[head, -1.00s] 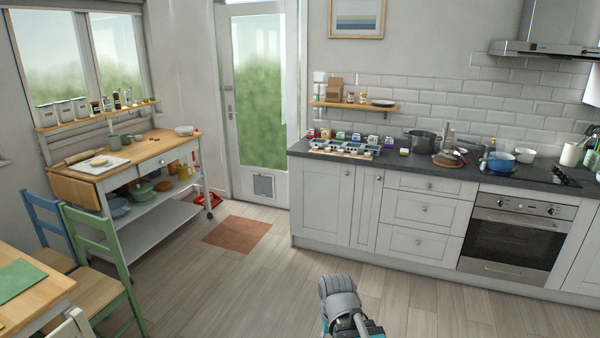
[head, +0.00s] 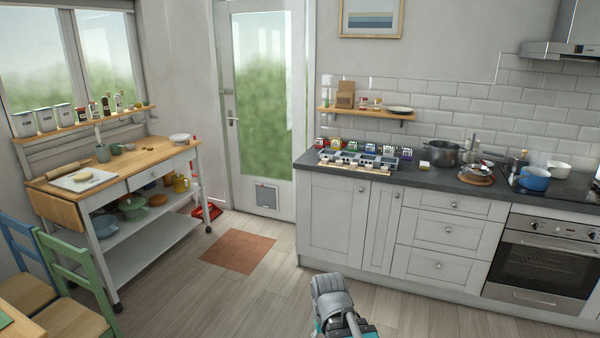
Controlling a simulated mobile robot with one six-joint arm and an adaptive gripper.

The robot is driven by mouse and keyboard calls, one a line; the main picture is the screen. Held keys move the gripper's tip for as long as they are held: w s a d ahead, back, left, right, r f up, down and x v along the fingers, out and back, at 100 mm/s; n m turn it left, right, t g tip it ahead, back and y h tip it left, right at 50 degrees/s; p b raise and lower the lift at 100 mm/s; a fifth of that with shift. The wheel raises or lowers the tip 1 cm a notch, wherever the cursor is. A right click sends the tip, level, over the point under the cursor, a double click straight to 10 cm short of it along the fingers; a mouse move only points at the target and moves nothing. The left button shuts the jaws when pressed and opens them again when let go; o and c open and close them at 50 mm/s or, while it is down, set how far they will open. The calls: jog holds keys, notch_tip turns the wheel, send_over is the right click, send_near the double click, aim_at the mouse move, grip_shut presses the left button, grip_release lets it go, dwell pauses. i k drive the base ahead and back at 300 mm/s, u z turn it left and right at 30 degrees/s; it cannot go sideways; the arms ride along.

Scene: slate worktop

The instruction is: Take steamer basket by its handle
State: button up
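On the slate worktop (head: 440,180) stands a dark grey pot (head: 446,154). Just right of it, a low round metal-and-brown item (head: 477,174) sits near the worktop's front; it may be the steamer basket, but it is too small to tell, and no handle can be made out for certain. Grey, black and teal parts of my own arm show at the bottom centre, well short of the counter. My gripper's fingers cannot be seen.
A blue pot (head: 534,178) and a white pan (head: 558,169) stand on the hob at right. A wooden trolley (head: 130,172) and green chair (head: 80,280) stand left. The floor (head: 220,300) between is open.

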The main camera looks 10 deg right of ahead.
aim_at(481, 175)
jog(key=z, duration=0.1)
jog(key=i, duration=1.7)
jog(key=z, duration=0.5)
jog(key=i, duration=0.8)
jog(key=z, duration=0.4)
jog(key=i, duration=1.1)
jog(key=z, duration=0.2)
